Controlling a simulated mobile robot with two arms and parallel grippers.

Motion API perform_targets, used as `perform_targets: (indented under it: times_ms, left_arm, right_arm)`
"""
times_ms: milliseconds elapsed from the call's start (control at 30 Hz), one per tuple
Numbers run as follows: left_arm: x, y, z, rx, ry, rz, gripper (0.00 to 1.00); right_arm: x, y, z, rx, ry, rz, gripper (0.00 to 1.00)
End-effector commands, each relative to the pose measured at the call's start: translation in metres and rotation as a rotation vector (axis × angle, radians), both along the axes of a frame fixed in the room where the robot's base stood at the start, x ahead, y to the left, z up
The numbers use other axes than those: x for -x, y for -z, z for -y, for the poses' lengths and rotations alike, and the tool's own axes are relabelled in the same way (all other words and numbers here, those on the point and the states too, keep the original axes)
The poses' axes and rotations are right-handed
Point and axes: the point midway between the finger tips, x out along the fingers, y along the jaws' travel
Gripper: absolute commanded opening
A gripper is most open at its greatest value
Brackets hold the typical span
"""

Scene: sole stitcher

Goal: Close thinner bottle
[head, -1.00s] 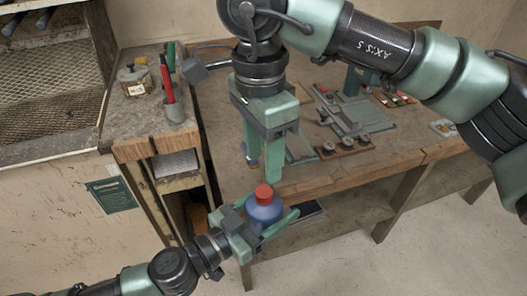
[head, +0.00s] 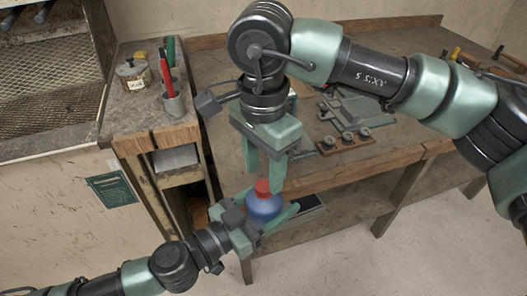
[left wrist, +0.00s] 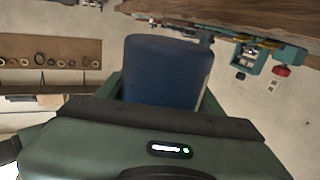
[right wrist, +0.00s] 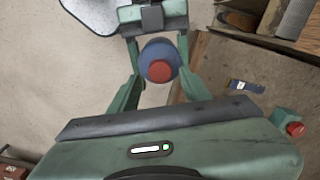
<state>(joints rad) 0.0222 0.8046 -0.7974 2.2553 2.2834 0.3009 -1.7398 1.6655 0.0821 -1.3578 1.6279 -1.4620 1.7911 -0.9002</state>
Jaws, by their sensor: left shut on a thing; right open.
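The thinner bottle (head: 264,207) is blue with a red cap (head: 263,186) on top. My left gripper (head: 262,214) is shut around the bottle's body and holds it upright in front of the bench. The bottle's blue side also fills the middle of the left wrist view (left wrist: 167,72). My right gripper (head: 264,172) is open and points down above the bottle. Its fingers reach down to either side of the cap in the head view. In the right wrist view the red cap (right wrist: 160,71) shows between the open fingers, apart from both.
A wooden workbench (head: 330,177) stands behind the bottle, with a tool plate (head: 362,112) and a small rack (head: 345,141) on it. At left, a side cabinet carries a labelled jar (head: 133,75) and a cup of tools (head: 172,100). Open floor lies at the lower right.

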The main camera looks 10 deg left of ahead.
Motion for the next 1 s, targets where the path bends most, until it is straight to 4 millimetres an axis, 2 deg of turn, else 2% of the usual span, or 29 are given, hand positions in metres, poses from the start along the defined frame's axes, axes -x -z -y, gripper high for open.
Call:
perform_targets:
  times_ms: [100,200,567,600,733,767,1000]
  left_arm:
    - [0.000,-0.001,0.000,0.001,0.000,0.001,0.00]
    - [0.000,-0.001,0.000,0.001,0.000,0.001,0.00]
    - [0.000,-0.001,0.000,0.001,0.000,0.001,0.00]
    - [0.000,-0.001,0.000,0.001,0.000,0.001,0.00]
    - [0.000,-0.001,0.000,0.000,0.000,0.001,0.00]
    - [0.000,-0.001,0.000,0.000,0.000,0.001,0.00]
    - [0.000,-0.001,0.000,0.000,0.001,0.001,0.00]
  right_arm:
    - [0.000,0.016,0.001,0.002,0.001,-0.001,0.47]
    - [0.000,0.024,0.000,-0.001,0.001,-0.001,0.47]
    - [0.000,0.030,0.000,-0.001,0.001,0.001,0.47]
    - [0.000,0.029,0.000,-0.001,0.001,0.001,0.41]
    - [0.000,0.029,0.000,-0.001,0.001,0.001,0.05]
    - [0.000,0.029,0.000,-0.001,0.001,0.001,0.00]
    - [0.000,0.029,0.000,0.000,0.060,0.002,0.00]
